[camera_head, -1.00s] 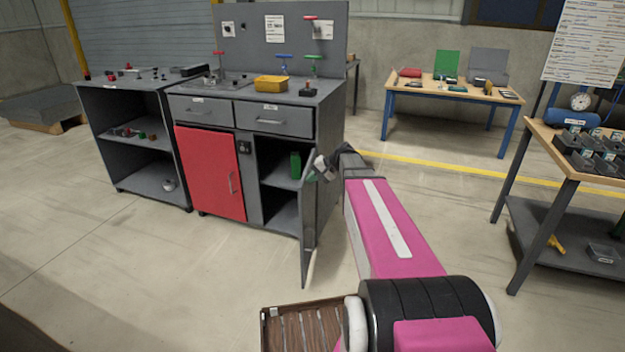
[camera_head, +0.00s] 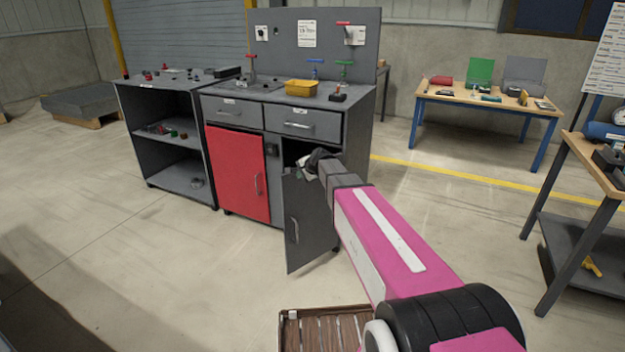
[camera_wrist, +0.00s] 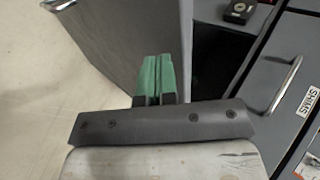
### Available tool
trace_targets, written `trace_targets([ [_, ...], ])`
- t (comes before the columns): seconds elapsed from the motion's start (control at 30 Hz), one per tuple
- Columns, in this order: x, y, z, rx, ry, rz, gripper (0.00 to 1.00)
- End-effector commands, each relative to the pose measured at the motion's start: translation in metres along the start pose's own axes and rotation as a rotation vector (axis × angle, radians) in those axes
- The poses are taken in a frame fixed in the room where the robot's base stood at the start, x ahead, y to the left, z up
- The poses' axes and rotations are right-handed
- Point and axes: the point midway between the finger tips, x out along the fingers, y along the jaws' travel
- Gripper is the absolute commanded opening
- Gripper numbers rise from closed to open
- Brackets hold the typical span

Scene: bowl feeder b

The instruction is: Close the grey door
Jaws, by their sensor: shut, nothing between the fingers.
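The grey door (camera_head: 308,225) hangs partly open on the right side of the workbench cabinet (camera_head: 275,125). Its outer face and vertical handle (camera_head: 294,230) show in the head view. Part of the cabinet's dark inside shows above it. My gripper (camera_head: 312,160) is at the door's upper edge; its fingers are hard to make out there. In the wrist view my gripper (camera_wrist: 157,62) has its green fingers shut and empty, against or very near the grey door (camera_wrist: 125,35). I cannot tell whether they touch it. The door handle (camera_wrist: 60,4) shows at the top left.
A shut red door (camera_head: 238,172) is left of the grey door, with drawers above. An open shelf unit (camera_head: 165,140) stands further left. A wooden-topped table (camera_head: 600,165) stands at the right. The floor in front is clear, apart from a slatted wooden surface (camera_head: 325,330) near me.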

Motion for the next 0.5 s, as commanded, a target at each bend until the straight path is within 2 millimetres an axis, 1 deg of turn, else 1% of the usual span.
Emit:
trace_targets([
  [0.03,0.008,-0.007,0.001,0.014,0.018,0.000,0.00],
  [0.17,0.021,-0.019,0.001,0.057,0.062,0.000,0.00],
  [0.5,0.055,-0.050,-0.004,0.055,0.058,0.001,0.00],
])
